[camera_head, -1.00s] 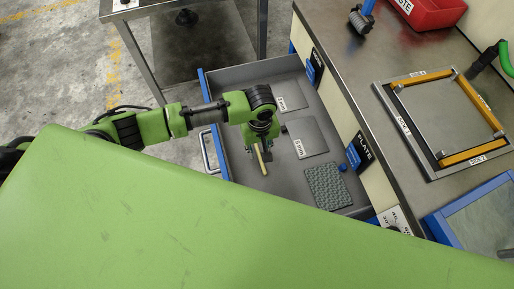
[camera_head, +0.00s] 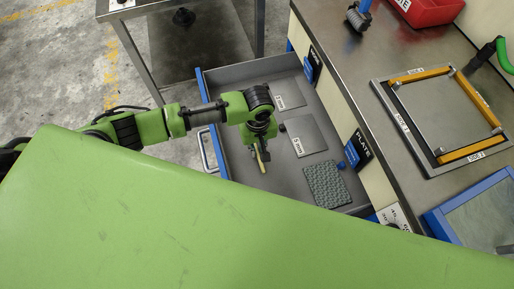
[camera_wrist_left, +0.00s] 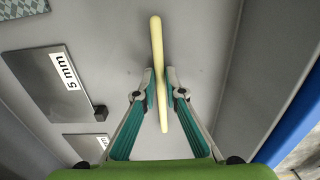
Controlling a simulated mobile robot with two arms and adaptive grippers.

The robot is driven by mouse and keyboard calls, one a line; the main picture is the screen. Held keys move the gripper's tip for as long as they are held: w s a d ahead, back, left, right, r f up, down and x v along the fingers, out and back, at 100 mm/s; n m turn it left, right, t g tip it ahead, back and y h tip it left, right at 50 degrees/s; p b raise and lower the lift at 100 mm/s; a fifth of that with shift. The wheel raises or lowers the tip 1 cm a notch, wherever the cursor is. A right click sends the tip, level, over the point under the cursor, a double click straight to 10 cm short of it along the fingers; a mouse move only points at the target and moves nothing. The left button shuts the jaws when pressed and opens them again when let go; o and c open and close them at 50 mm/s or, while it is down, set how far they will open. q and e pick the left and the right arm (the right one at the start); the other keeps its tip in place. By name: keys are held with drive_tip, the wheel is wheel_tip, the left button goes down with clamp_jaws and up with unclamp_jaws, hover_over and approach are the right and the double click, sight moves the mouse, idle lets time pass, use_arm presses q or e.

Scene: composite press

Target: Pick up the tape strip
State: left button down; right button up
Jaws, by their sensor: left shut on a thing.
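The tape strip is a thin pale-yellow stick (camera_wrist_left: 157,50) in the left wrist view, held lengthwise between the fingers. It also shows in the head view (camera_head: 261,161), over the open grey drawer (camera_head: 235,165). My left gripper (camera_wrist_left: 156,88) is shut on the strip near its middle; both fingers touch its sides. In the head view the left gripper (camera_head: 262,152) is inside the drawer's outline, left of the plates. I cannot tell whether the strip still touches the drawer floor. My right gripper is not in view.
The drawer also holds a 5 mm plate (camera_head: 306,136), another plate (camera_head: 286,94) and a patterned plate (camera_head: 326,184). The drawer wall (camera_wrist_left: 255,60) is close right of the gripper in the wrist view. A bench with an orange-barred frame (camera_head: 440,112) stands at right.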

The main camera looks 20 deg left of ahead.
use_arm(q)
wheel_tip(320, 180, up, 2)
drive_tip(key=shift+r, duration=0.25)
drive_tip(key=s+a+r+p, duration=0.2)
drive_tip(key=s+a+r, duration=0.1)
drive_tip(key=s+r, duration=0.7)
drive_tip(key=s, duration=0.3)
drive_tip(key=shift+s, duration=0.35)
